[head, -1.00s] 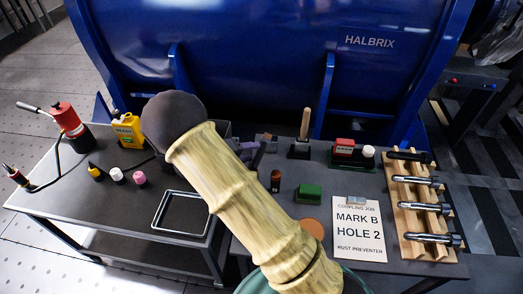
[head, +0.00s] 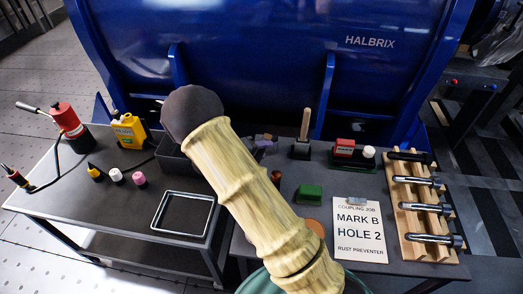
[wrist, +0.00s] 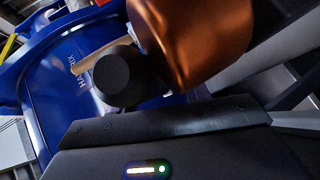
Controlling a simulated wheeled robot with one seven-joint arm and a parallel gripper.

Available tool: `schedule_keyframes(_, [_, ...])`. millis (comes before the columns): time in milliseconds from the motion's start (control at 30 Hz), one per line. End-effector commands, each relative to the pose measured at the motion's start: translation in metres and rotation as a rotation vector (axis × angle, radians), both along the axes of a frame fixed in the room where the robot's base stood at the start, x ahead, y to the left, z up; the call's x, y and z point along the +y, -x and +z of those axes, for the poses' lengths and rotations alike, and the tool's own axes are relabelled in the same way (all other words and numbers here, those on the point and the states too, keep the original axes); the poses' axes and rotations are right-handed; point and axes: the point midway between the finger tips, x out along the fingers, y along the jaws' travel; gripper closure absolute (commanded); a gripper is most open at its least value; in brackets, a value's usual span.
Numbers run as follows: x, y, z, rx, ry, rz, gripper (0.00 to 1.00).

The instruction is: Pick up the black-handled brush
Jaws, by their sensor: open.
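I cannot make out the black-handled brush for certain. A thin black rod (head: 141,164) lies by the left side of the dark bin (head: 172,157); it may be a handle, but I cannot tell. My pale, ribbed arm covers part of the bin and table in the head view, and my gripper is hidden there. In the wrist view the dark body of my gripper (wrist: 170,125) fills the bottom edge, with no object seen held. A coppery brown body (wrist: 205,40) and a black round cap (wrist: 123,76) are close in front of it. A wooden handle (wrist: 100,48) shows behind them.
On the left table are a red canister (head: 67,119), a yellow bottle (head: 129,131), small capped bottles and an empty tray (head: 183,213). On the right are an upright wooden-handled tool (head: 304,128), a green block (head: 310,192), a sign (head: 358,228) and a bolt rack (head: 408,222). A blue machine stands behind.

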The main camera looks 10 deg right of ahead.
Motion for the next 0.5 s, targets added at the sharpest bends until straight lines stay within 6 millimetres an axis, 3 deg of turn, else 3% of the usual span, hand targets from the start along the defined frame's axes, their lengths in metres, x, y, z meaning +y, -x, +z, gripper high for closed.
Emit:
schedule_keyframes(233, [0.0003,0.0001,0.0000,0.000,0.000,0.000,0.56])
schedule_keyframes(433, [0.0003,0.0001,0.0000,0.000,0.000,0.000,0.95])
schedule_keyframes(500, [0.0003,0.0001,0.0000,0.000,0.000,0.000,1.00])
